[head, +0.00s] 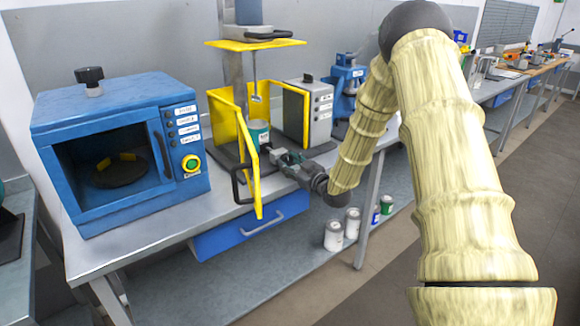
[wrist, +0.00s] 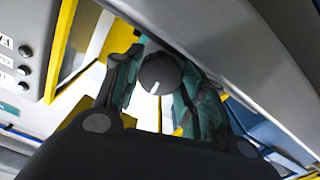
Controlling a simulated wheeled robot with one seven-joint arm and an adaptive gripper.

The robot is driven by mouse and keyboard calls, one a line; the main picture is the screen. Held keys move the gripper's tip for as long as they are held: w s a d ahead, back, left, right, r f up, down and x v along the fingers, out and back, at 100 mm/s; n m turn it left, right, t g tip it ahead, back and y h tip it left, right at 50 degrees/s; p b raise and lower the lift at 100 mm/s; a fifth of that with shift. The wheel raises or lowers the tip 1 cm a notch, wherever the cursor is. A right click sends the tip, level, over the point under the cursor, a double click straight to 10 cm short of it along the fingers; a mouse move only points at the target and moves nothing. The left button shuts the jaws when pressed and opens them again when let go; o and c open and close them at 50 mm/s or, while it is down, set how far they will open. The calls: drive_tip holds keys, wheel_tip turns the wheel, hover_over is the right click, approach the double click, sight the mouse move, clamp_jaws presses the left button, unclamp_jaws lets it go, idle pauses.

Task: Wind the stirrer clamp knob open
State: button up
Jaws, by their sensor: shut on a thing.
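In the wrist view, a dark round knob (wrist: 160,73) with a white pointer line sits between the two teal-padded fingers of my gripper (wrist: 163,80). The fingers are shut on the knob, one on each side. In the head view the knob is hidden by my gripper.
An open yellow guard door (head: 247,160) with a black handle stands close left of my gripper. A grey control box (head: 318,112) and a blue machine (head: 346,90) are behind. A blue oven-like machine (head: 120,150) is at left. Cans (head: 334,236) stand on the lower shelf.

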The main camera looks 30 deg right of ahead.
drive_tip(key=shift+n, duration=0.4)
drive_tip(key=o, duration=1)
drive_tip(key=shift+d, duration=0.1)
drive_tip(key=shift+o, duration=0.2)
drive_tip(key=shift+s, duration=0.1)
drive_tip(key=s+d, duration=0.1)
drive_tip(key=s, duration=1.1)
